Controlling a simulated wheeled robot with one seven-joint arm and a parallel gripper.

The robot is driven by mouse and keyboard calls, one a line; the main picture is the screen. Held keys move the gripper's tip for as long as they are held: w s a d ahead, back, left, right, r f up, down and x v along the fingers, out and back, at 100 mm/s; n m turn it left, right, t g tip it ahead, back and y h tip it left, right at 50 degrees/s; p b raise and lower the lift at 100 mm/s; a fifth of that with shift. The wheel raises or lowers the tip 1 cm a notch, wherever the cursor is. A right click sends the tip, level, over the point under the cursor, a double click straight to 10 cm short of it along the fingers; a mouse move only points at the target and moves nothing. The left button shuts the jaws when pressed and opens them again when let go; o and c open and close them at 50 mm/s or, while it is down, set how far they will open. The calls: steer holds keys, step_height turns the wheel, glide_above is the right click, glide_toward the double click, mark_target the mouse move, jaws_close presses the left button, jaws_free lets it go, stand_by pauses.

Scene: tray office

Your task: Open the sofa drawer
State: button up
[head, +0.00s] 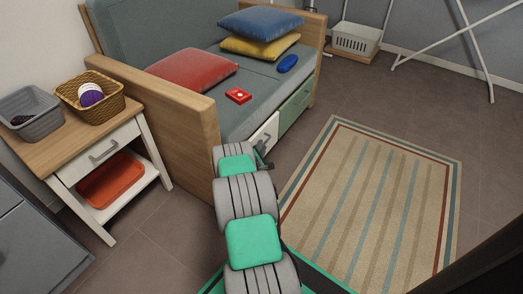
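The grey sofa (255,95) with wooden ends stands at the back. Low in its front are two drawer fronts, a white one (266,134) nearer me and a pale green one (297,104) farther along. The green front looks flush with the sofa. My arm partly hides the white front, and I cannot tell whether that drawer stands out. My gripper (264,153) is dark and small, close in front of the white drawer's near part. Whether it touches the drawer or its handle, and whether its fingers are apart, is not clear.
A striped rug (375,205) covers the floor to the right, with free room there. A side table (105,135) with baskets stands left of the sofa. A red object (238,96), a blue object (288,63) and cushions lie on the seat. A drying rack (480,55) stands back right.

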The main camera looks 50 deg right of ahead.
steer(key=shift+d, duration=0.15)
jaws_close()
stand_by(1.4)
